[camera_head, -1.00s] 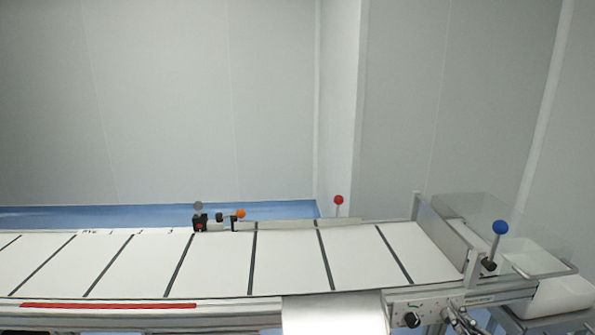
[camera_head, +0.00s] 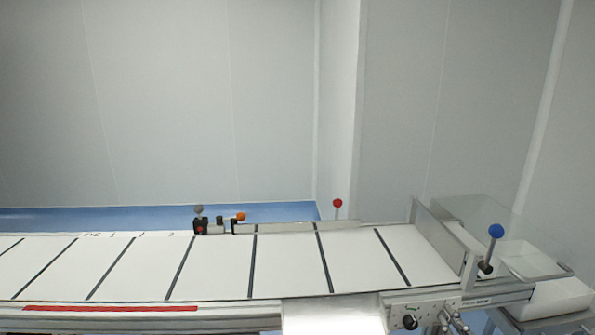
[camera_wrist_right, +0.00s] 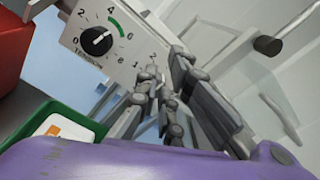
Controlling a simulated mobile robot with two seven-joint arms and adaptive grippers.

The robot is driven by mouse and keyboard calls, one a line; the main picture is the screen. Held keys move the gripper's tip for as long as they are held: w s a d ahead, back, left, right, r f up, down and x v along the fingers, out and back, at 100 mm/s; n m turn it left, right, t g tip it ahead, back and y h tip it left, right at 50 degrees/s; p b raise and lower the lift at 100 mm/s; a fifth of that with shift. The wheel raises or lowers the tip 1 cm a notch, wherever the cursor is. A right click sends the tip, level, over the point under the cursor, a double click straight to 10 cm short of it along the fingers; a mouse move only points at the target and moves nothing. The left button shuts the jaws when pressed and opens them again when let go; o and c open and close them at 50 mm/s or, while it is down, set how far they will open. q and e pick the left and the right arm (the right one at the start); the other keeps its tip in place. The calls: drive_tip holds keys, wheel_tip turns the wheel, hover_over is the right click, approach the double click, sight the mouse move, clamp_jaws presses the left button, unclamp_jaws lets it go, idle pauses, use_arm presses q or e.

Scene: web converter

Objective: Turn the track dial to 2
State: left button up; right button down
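The machine's front panel (camera_wrist_right: 140,22) shows in the right wrist view. A black round dial (camera_wrist_right: 96,41) with a white pointer and an even-number scale sits on it. Small marks like 1 and 2 show to its right, just beyond my right gripper's tips (camera_wrist_right: 164,68). Any knob under those marks is hidden by the fingers. The fingers lie close together, with contact on the panel unclear. My left gripper is not in view.
A white conveyor belt (camera_head: 210,270) with black bars runs across the head view. A blue-knobbed lever (camera_head: 496,232) stands at the right end, near a clear guard and a white bin (camera_head: 560,298). A red-knobbed lever (camera_head: 337,204) stands at the back.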

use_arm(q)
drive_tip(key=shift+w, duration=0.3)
use_arm(e)
drive_tip(key=shift+w+a+f, duration=0.1)
drive_tip(key=shift+a+f, duration=0.05)
drive_tip(key=shift+a, duration=0.25)
drive_tip(key=shift+w+a+f, duration=0.1)
drive_tip(key=shift+a+f, duration=0.05)
drive_tip(key=shift+a, duration=0.25)
drive_tip(key=shift+a+r+p, duration=0.2)
drive_tip(key=shift+r+p, duration=0.15)
drive_tip(key=shift+p, duration=0.1)
drive_tip(key=shift+s, duration=0.2)
drive_tip(key=shift+s+a+f, duration=0.1)
drive_tip(key=shift+s+f, duration=0.05)
drive_tip(key=shift+s, duration=0.6)
drive_tip(key=s, duration=0.2)
drive_tip(key=s+d, duration=0.1)
drive_tip(key=shift+s, duration=0.35)
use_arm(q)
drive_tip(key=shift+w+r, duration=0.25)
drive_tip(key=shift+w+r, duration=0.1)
use_arm(e)
drive_tip(key=shift+s, duration=0.1)
